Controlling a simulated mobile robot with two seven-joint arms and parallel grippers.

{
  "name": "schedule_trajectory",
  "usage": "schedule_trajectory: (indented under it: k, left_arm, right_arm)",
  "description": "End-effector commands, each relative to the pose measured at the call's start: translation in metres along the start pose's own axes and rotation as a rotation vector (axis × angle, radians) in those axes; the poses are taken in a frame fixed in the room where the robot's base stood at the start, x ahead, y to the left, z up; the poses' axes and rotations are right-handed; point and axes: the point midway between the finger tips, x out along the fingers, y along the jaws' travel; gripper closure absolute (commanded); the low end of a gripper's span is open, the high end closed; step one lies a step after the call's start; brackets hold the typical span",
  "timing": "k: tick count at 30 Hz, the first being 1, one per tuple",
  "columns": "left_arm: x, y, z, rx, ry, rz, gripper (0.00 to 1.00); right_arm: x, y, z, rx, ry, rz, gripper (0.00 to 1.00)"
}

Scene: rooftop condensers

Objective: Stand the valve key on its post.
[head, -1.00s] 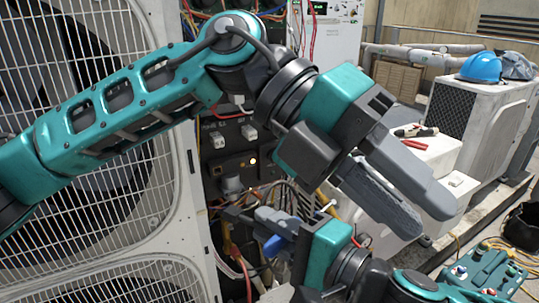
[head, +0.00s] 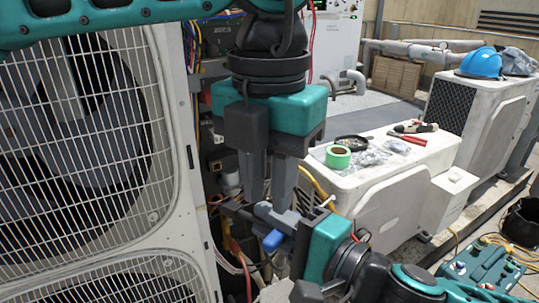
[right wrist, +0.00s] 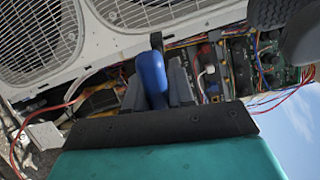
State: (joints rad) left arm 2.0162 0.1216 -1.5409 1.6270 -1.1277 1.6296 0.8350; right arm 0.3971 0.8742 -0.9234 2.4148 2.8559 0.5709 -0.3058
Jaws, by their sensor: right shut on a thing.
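A blue-handled piece, which I take for the valve key (head: 273,240), is in my right gripper (head: 262,214) in front of the open wiring bay. The right wrist view shows its rounded blue part (right wrist: 152,78) between the two grey fingers, a dark end beyond it. My right gripper is shut on it. My left gripper (head: 268,198) points down just above the right gripper's fingers. Its two fingers are slightly apart with nothing seen between them. In the head view it partly overlaps the key's surroundings, and I cannot tell if it touches. I cannot make out the post.
A large fan unit (head: 85,130) fills the left, beside loose coloured wires (head: 240,258). A white condenser (head: 385,185) on the right carries green tape (head: 338,156), a black dish and red-handled pliers (head: 408,136). A blue helmet (head: 481,64) sits farther back. A teal case (head: 485,262) is lower right.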

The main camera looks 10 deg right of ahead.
Motion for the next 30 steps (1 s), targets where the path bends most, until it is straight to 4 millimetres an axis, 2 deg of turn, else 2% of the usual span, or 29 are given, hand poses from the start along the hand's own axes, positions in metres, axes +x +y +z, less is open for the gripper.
schedule_trajectory:
  k: [1, 6, 12, 18, 26, 30]
  left_arm:
    - [0.011, 0.0, -0.001, 0.001, 0.004, 0.0, 0.74]
    - [0.044, 0.0, -0.001, 0.0, 0.003, -0.002, 0.74]
    - [0.072, -0.001, 0.0, 0.001, 0.001, -0.002, 0.74]
    - [0.084, -0.001, 0.0, 0.0, 0.0, -0.002, 0.74]
    - [0.085, -0.001, 0.0, 0.0, -0.001, -0.003, 0.74]
    - [0.084, -0.001, 0.0, 0.001, -0.001, -0.003, 0.87]
  right_arm:
    - [0.0, 0.0, 0.0, 0.0, 0.0, -0.001, 1.0]
    - [0.0, 0.0, 0.0, 0.0, 0.0, -0.001, 1.0]
    - [0.0, 0.0, 0.0, 0.0, 0.0, -0.001, 1.0]
    - [0.0, 0.0, 0.0, 0.0, 0.0, -0.001, 1.0]
    - [0.0, 0.0, 0.0, 0.0, 0.0, -0.001, 1.0]
    - [0.0, 0.0, 0.0, 0.0, 0.0, -0.001, 1.0]
